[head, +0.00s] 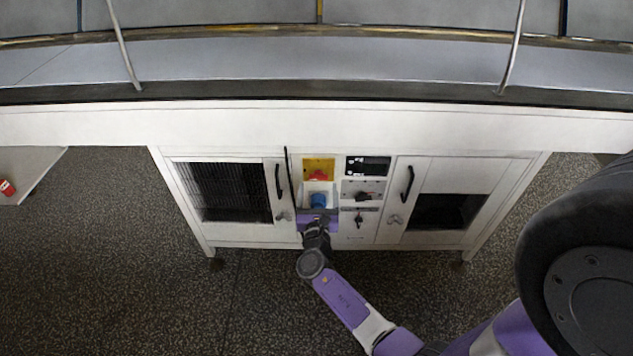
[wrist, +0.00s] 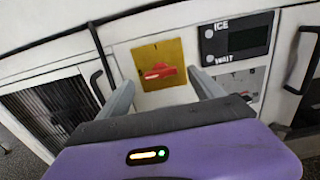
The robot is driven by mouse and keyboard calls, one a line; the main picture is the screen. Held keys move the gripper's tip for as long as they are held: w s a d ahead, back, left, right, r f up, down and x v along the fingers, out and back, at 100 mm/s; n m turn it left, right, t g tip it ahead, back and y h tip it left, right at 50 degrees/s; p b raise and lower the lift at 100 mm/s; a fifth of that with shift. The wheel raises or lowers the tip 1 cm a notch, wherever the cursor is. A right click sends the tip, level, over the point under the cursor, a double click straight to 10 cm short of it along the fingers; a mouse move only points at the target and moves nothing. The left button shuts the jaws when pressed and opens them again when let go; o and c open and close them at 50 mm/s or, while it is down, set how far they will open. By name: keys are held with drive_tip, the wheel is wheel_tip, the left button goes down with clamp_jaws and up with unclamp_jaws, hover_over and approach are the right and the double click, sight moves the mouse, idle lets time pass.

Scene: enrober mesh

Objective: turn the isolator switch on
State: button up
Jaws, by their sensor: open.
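The isolator switch, a red handle (head: 318,175) on a yellow plate (head: 318,163), is on the white cabinet front. In the wrist view the red handle (wrist: 158,72) lies roughly level across the yellow plate (wrist: 172,50). My gripper (head: 318,190) is open and empty, just below the plate in the head view. In the wrist view its two grey fingers (wrist: 160,80) point at the plate, one on each side of the handle. I cannot tell how far the fingertips are from it.
A black display panel (wrist: 236,40) marked ICE and WAIT is to the right. Black door handles (head: 279,182) (head: 407,183) stick out on both sides. A ledge (head: 320,123) overhangs above.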

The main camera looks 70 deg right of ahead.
sight(318, 179)
drive_tip(key=shift+x, duration=2.3)
drive_tip(key=c, duration=1.4)
